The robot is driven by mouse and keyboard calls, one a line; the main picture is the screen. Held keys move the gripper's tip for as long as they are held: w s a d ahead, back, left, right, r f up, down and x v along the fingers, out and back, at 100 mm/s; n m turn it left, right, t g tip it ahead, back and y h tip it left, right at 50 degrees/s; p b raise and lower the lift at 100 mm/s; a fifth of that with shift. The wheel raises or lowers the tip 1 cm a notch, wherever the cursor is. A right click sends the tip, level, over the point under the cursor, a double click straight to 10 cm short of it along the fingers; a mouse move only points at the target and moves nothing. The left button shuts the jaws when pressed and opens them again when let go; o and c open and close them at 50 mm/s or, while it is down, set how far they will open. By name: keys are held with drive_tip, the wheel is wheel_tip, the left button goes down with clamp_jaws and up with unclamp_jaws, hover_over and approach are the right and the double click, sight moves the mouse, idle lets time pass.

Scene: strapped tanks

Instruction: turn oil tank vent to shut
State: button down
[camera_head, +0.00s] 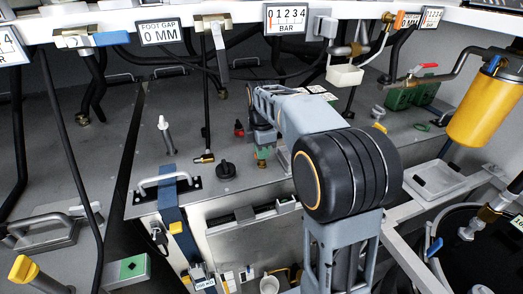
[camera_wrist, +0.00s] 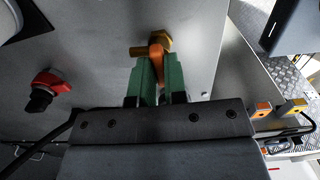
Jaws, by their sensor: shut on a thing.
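In the wrist view my gripper (camera_wrist: 158,72), with two green fingers, is shut on an orange handle (camera_wrist: 157,46). The handle sits at a brass fitting (camera_wrist: 141,51) on the grey tank top. It looks like the vent, but no label for it is readable. The lower part of the handle is hidden between the fingers. In the head view my gripper (camera_head: 262,154) is low over the tank top, partly hidden by my arm. The handle cannot be made out clearly there.
A red knob on a black base (camera_wrist: 43,88) stands left of the fingers. A black cap (camera_head: 226,169), a strap (camera_head: 172,214) and a tank handle (camera_head: 163,181) lie left of my gripper. A yellow cylinder (camera_head: 486,105) hangs at the right. Hoses hang behind.

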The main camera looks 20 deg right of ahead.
drive_tip(key=m, duration=0.8)
drive_tip(key=shift+m, duration=0.3)
drive_tip(key=m, duration=0.4)
drive_tip(key=shift+m+p, duration=0.3)
drive_tip(key=shift+p, duration=0.05)
drive_tip(key=m, duration=0.4)
drive_tip(key=shift+m, duration=0.3)
drive_tip(key=c, duration=1.2)
unclamp_jaws()
drive_tip(key=shift+o, duration=0.2)
drive_tip(key=shift+r, duration=0.1)
